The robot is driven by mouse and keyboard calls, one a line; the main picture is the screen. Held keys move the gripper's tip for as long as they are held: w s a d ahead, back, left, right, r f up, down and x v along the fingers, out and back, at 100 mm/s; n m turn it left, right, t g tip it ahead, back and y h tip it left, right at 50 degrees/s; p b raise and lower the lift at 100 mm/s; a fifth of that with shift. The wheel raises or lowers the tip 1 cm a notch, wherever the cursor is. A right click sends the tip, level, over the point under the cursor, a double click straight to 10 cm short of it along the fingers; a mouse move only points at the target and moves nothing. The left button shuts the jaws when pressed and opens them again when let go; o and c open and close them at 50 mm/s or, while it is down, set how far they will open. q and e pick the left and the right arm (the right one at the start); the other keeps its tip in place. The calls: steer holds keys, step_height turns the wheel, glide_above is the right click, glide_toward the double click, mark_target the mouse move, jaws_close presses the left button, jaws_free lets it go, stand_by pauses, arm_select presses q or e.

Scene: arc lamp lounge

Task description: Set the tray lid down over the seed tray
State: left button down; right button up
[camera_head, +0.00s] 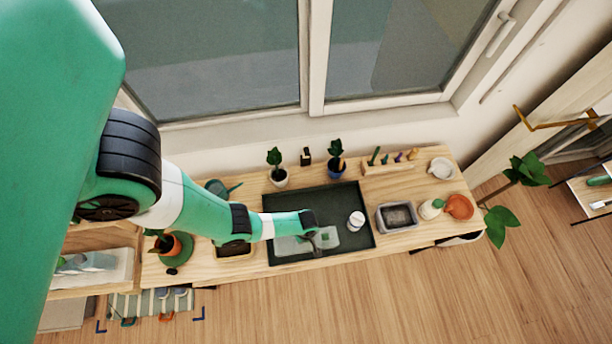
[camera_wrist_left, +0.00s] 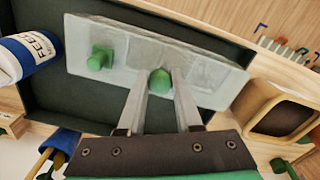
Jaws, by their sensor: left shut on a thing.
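My left gripper (camera_wrist_left: 159,92) is shut on the middle knob. In the head view, my left gripper (camera_head: 315,243) and the lid (camera_head: 288,246) are over the dark green work tray (camera_head: 340,195). Faint cell-like divisions show in the panel, but I cannot make out a separate seed tray under it. Whether the lid touches anything below is not clear. My right gripper is out of view.
A white feed bottle (camera_head: 356,220) stands on the dark tray, right of the lid. A grey tub (camera_head: 397,217) is right of the tray. A wooden box (camera_wrist_left: 270,115) is close to the lid's other end. Potted plants (camera_head: 279,168) stand behind; the dark tray's right part is partly clear.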

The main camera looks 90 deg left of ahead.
arm_select(q)
steer(key=shift+f+b, duration=0.3)
steer(key=shift+f, duration=0.1)
stand_by(0.4)
steer(key=c, duration=0.5)
jaws_free()
